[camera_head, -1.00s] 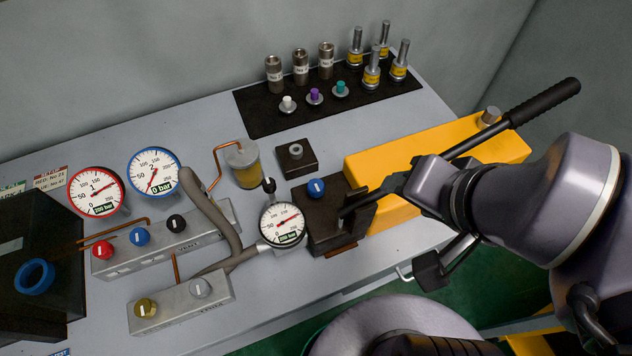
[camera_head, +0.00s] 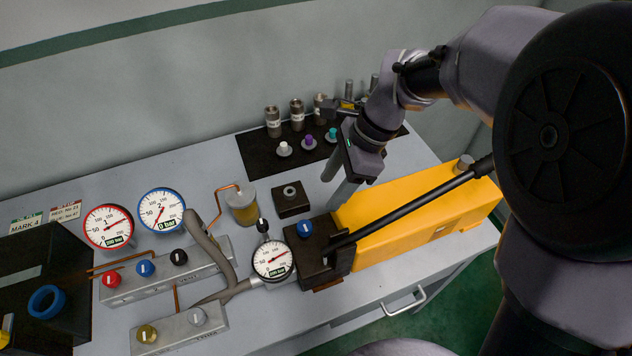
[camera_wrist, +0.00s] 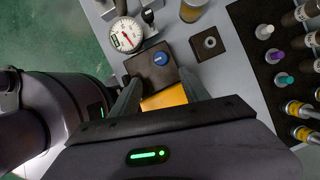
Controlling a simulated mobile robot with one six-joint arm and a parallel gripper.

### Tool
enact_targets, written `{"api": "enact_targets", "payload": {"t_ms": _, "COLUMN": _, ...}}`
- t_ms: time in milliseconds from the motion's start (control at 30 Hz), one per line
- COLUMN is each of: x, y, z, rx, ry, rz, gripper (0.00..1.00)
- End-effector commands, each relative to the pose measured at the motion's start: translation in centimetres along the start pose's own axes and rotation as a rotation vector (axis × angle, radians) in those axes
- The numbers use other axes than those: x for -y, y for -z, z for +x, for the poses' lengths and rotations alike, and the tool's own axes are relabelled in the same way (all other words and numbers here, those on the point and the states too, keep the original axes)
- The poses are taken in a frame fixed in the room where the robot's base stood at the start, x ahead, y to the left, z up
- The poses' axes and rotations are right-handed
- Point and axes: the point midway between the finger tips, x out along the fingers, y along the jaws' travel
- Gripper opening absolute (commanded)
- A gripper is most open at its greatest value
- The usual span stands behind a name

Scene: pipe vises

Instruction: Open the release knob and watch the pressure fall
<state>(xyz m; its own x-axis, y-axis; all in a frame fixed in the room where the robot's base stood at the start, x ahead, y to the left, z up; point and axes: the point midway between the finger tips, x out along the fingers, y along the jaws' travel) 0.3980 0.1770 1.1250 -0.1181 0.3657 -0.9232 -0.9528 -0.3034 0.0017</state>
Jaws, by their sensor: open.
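The yellow pump (camera_head: 420,222) has a dark end block (camera_head: 322,262) with a blue knob (camera_head: 304,228) on top. The blue knob also shows in the wrist view (camera_wrist: 161,58), just beyond my fingertips. My gripper (camera_head: 330,194) is open and empty, pointing down above the pump's left end, apart from the knob. A round gauge (camera_head: 273,260) by the block has its needle at the upper right; its small display seems to read 200 bar. The red-rimmed gauge 1 (camera_head: 108,227) seems to read 200 bar, and the blue-rimmed gauge 2 (camera_head: 161,209) 0 bar.
The black pump handle (camera_head: 410,207) slants over the yellow body. A valve block (camera_head: 165,277) carries red, blue and black knobs. A small dark block (camera_head: 291,199) and an oil cup (camera_head: 241,205) stand behind. A black mat (camera_head: 262,158) holds several fittings.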

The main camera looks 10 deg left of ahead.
Motion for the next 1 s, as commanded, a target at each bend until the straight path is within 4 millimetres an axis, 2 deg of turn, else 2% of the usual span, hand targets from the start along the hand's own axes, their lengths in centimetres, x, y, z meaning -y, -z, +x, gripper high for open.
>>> {"api": "enact_targets", "payload": {"t_ms": 33, "x": -0.1, "y": 0.2, "z": 2.1, "rx": 0.0, "ry": -0.005, "rz": -0.002, "gripper": 0.54}}
{"api": "enact_targets", "payload": {"t_ms": 200, "x": -0.1, "y": 0.3, "z": 7.4, "rx": -0.001, "ry": -0.003, "rz": -0.003, "gripper": 0.54}}
{"api": "enact_targets", "payload": {"t_ms": 400, "x": -0.1, "y": 0.2, "z": 12.1, "rx": -0.001, "ry": -0.002, "rz": -0.004, "gripper": 0.54}}
{"api": "enact_targets", "payload": {"t_ms": 567, "x": -0.1, "y": 0.1, "z": 13.7, "rx": -0.001, "ry": 0.0, "rz": -0.003, "gripper": 0.54}}
{"api": "enact_targets", "payload": {"t_ms": 833, "x": 0.0, "y": 0.1, "z": 13.9, "rx": -0.001, "ry": 0.001, "rz": -0.004, "gripper": 0.54}}
{"api": "enact_targets", "payload": {"t_ms": 867, "x": 0.0, "y": 0.1, "z": 13.9, "rx": -0.001, "ry": 0.001, "rz": -0.004, "gripper": 0.52}}
{"api": "enact_targets", "payload": {"t_ms": 1000, "x": 0.0, "y": 0.1, "z": 13.8, "rx": -0.001, "ry": 0.001, "rz": -0.004, "gripper": 0.24}}
